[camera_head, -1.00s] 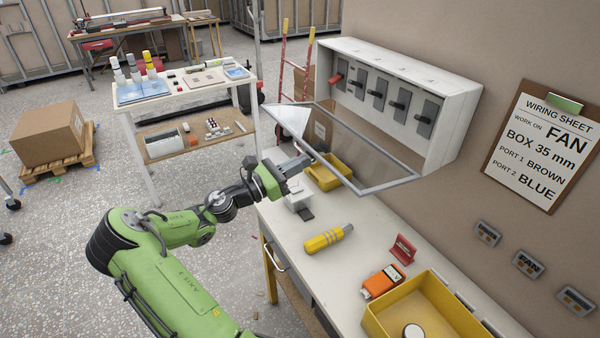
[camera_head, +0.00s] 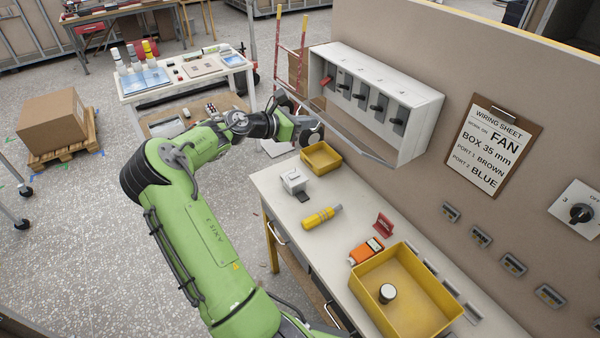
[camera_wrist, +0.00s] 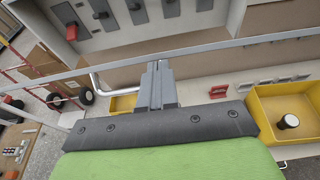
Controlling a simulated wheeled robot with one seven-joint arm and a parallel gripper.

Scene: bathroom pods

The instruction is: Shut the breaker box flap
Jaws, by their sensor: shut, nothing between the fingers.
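The breaker box (camera_head: 425,125) is a pale wall box with a row of dark switches and one red one. Its flap (camera_head: 356,142), a clear pane in a thin metal frame, stands open, sticking out from the lower front of the box. The switches are uncovered. My gripper (camera_head: 310,132) is at the flap's outer side, below the box front, partly hidden by my wrist. In the wrist view my gripper (camera_wrist: 156,66) is shut and empty, its tips close to the flap's frame bar (camera_wrist: 230,45). Whether they touch I cannot tell. A curved metal bar (camera_wrist: 95,82) shows left of the fingers.
On the bench under the box are a yellow bin (camera_head: 321,157), a white device (camera_head: 294,181), a yellow screwdriver (camera_head: 321,217), an orange device (camera_head: 366,251) and a large yellow tray (camera_head: 415,300). A clipboard (camera_head: 490,145) hangs right of the box.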

